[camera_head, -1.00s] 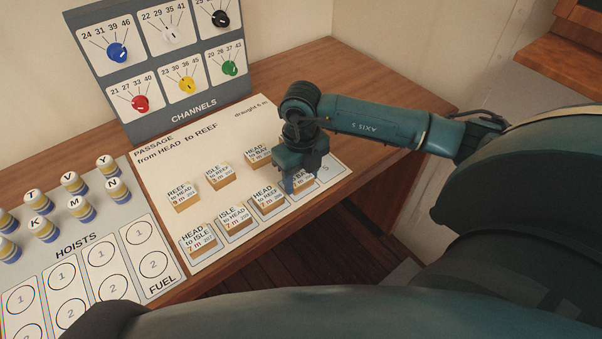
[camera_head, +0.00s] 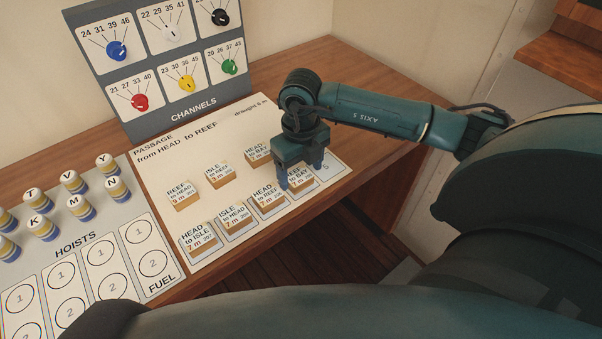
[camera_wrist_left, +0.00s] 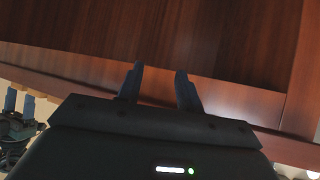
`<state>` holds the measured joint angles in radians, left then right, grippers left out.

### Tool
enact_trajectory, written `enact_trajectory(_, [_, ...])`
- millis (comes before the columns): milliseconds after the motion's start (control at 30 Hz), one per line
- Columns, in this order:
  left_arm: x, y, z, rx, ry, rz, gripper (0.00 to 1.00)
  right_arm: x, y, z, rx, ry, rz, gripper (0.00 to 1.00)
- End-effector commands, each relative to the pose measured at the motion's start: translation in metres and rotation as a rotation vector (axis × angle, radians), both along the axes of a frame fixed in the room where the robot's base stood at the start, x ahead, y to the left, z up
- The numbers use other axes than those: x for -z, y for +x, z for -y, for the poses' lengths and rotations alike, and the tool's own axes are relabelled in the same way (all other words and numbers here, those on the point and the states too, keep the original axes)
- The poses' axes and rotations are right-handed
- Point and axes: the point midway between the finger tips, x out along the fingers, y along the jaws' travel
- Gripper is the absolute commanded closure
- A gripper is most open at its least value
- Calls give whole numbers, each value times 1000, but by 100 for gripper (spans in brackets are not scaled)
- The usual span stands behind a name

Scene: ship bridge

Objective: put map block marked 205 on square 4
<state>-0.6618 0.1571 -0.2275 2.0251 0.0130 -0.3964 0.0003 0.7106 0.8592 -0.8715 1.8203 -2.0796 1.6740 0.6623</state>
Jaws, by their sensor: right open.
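The passage board (camera_head: 225,190) has a row of squares along its front edge, with blocks on several of them. A map block with "to BAY" on its label (camera_head: 300,181) sits on the fourth square from the left; its small number is too fine to read surely. My right gripper (camera_head: 301,176) points down over this block with its jaws open, one finger at each side; I cannot tell whether they touch it. Square 5 (camera_head: 329,169), to the right, is bare. My left gripper (camera_wrist_left: 158,85) shows in the left wrist view, open and empty, near brown wood.
On the front row, blocks HEAD to ISLE (camera_head: 198,241), ISLE to HEAD (camera_head: 234,219) and HEAD to REEF (camera_head: 267,199) stand left of it. Behind are REEF to HEAD (camera_head: 183,197) and others. The channels panel (camera_head: 165,75) stands at the back, hoist pegs (camera_head: 42,229) at left.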

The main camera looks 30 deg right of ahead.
Motion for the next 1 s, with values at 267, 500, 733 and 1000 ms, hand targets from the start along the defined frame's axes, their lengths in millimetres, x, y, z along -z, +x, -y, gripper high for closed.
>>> enact_trajectory(267, [8, -1, 2, 4, -5, 3, 64, -61, 1, 1, 0, 0, 7, 28])
enact_trajectory(500, [4, 0, 8, 11, -16, 18, 64, -95, 0, 0, 0, -1, 2, 28])
enact_trajectory(733, [4, 1, 7, 11, -17, 19, 64, -102, 0, 0, 0, -1, 0, 28])
enact_trajectory(1000, [4, 1, 7, 12, -14, 19, 64, -102, 0, 0, 0, 0, 0, 28])
